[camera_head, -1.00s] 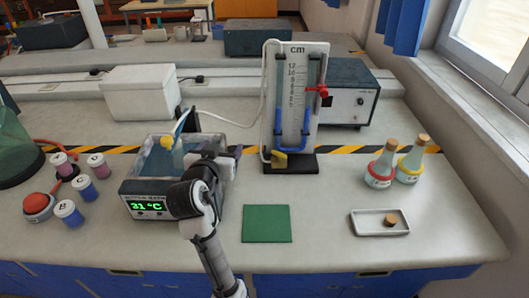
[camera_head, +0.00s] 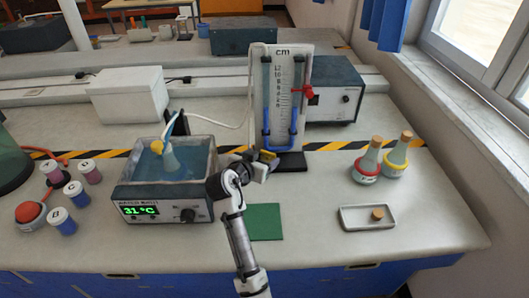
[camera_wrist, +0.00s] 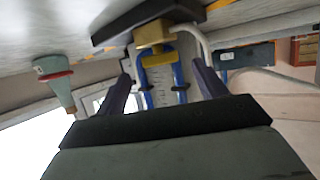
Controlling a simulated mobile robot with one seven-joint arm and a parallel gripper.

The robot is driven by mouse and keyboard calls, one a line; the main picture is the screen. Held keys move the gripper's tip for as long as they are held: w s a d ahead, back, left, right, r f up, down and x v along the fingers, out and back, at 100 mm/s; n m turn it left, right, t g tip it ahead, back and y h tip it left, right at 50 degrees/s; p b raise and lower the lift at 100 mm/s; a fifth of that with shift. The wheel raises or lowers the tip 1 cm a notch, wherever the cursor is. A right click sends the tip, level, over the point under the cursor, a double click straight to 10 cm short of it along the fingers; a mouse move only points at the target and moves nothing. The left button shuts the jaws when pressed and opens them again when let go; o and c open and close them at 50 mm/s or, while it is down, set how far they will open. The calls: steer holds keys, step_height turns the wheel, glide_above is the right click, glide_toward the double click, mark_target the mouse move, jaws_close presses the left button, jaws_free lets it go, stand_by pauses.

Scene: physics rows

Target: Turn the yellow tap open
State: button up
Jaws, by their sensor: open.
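The yellow tap (camera_head: 267,156) is low on the front of the manometer board (camera_head: 283,70), which holds a blue-filled U-tube. In the wrist view the yellow tap handle (camera_wrist: 160,58) appears beside a brass-coloured block, between my fingers in the picture. My gripper (camera_head: 259,166) is at the foot of the board, just in front of the tap. In the wrist view my gripper (camera_wrist: 163,82) has its two dark fingers spread apart with nothing held. I cannot tell whether a finger touches the tap. The gripper partly hides the tap's surroundings in the head view.
A water bath (camera_head: 152,204) reading 31 °C, with a flask in it, stands left of my arm. A green mat (camera_head: 264,222) lies in front of the board. Two corked flasks (camera_head: 367,162) and a white tray (camera_head: 352,218) are at the right. The bench between is clear.

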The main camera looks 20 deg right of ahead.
mark_target(268, 155)
steer(key=shift+x, duration=1.4)
steer(key=shift+c, duration=0.3)
steer(key=c, duration=0.9)
